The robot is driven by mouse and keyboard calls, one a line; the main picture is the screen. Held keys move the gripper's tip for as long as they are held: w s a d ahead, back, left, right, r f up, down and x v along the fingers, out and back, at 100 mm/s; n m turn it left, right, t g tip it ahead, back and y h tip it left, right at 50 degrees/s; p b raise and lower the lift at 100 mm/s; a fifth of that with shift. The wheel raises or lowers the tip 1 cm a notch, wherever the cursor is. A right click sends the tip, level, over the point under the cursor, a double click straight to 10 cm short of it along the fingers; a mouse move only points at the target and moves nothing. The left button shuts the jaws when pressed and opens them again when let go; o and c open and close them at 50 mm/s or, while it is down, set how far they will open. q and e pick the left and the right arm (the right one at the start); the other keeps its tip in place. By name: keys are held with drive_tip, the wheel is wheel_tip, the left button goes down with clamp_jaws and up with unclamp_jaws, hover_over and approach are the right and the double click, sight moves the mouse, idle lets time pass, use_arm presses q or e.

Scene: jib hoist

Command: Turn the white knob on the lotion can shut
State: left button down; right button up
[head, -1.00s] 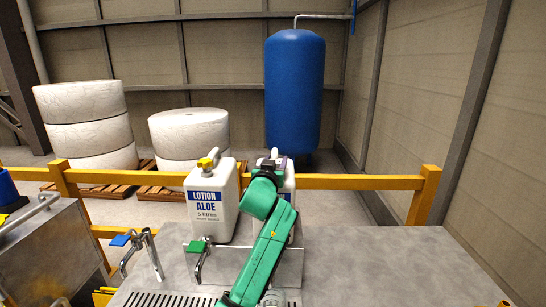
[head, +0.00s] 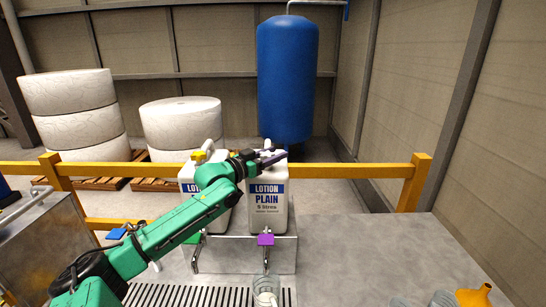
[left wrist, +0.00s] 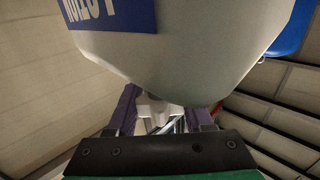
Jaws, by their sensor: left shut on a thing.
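The white lotion can with the LOTION PLAIN label (head: 268,208) stands upright on a metal stand, right of a second white can, the lotion aloe can (head: 218,221), which has a yellow knob (head: 198,156). My left gripper (head: 272,155) is at the top of the plain can. In the left wrist view, the plain can (left wrist: 200,60) appears upside down, and the gripper's purple fingers are shut on the white knob (left wrist: 158,110). In the head view the gripper hides that knob. How far the knob is turned cannot be told. My right gripper is not in view.
A purple-tagged tap (head: 266,239) sits low in front of the plain can, above a clear container (head: 266,288). A green-tagged tap (head: 193,239) is to its left. A yellow rail (head: 350,170) runs behind. The grey tabletop (head: 370,240) at right is mostly clear.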

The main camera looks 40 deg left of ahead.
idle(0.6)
use_arm(q)
drive_tip(key=shift+c, duration=1.5)
unclamp_jaws()
